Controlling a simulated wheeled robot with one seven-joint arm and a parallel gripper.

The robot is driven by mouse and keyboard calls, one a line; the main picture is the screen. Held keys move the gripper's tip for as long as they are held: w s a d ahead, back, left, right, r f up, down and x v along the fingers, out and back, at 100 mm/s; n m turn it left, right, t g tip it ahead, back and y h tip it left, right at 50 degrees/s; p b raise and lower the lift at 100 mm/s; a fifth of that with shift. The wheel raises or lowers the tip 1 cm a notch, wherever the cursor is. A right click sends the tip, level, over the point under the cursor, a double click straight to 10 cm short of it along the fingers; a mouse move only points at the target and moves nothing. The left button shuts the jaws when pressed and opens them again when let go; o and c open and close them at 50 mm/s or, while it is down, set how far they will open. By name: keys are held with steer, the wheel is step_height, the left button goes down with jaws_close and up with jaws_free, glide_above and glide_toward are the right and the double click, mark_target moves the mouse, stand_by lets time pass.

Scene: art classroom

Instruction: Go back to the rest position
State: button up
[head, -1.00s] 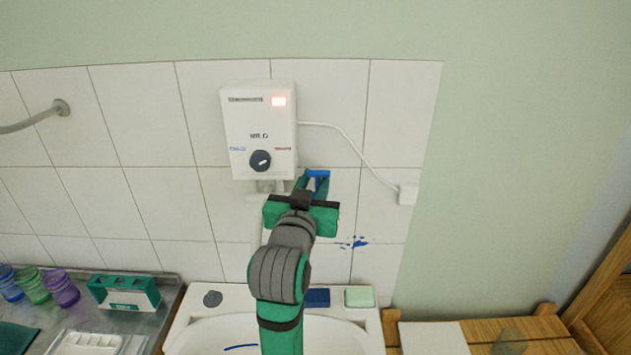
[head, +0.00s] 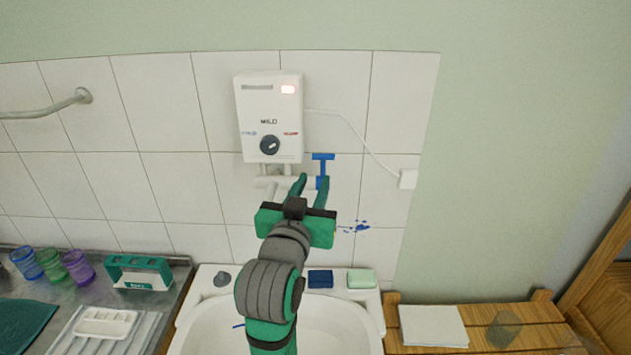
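My gripper (head: 314,181), at the end of my green and grey arm, is raised in front of the tiled wall above the sink. A blue T-shaped tap handle (head: 323,158) stands upright just beyond the right fingertip. The finger overlaps its lower part in the picture, and I cannot tell whether they touch. The white tap pipe (head: 270,183) is partly hidden by my gripper. My arm covers part of the white sink (head: 340,325).
A white water heater (head: 268,100) hangs on the wall, its light lit. Blue paint (head: 356,227) marks the tiles. A blue sponge (head: 320,279) and green soap (head: 361,279) lie on the sink's back edge. Coloured cups (head: 52,264) stand left; a wooden bench (head: 480,335) stands right.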

steer(key=shift+s, duration=0.55)
steer(key=s+f+n+y, duration=0.1)
steer(key=s+f, duration=0.4)
steer(key=f, duration=0.5)
steer(key=s+f+n+g+y, duration=0.15)
steer(key=s+f, duration=0.25)
steer(key=f, duration=0.7)
steer(key=s+f+n+t+y, duration=0.15)
steer(key=s+f, duration=0.35)
steer(key=f, duration=0.5)
steer(key=s+f+g, duration=0.1)
steer(key=s+f, duration=0.3)
steer(key=s, duration=1.1)
steer(key=s+f+m+g, duration=0.1)
steer(key=s+f, duration=0.3)
steer(key=s, duration=1.1)
steer(key=shift+d+m, duration=0.3)
steer(key=shift+d, duration=0.15)
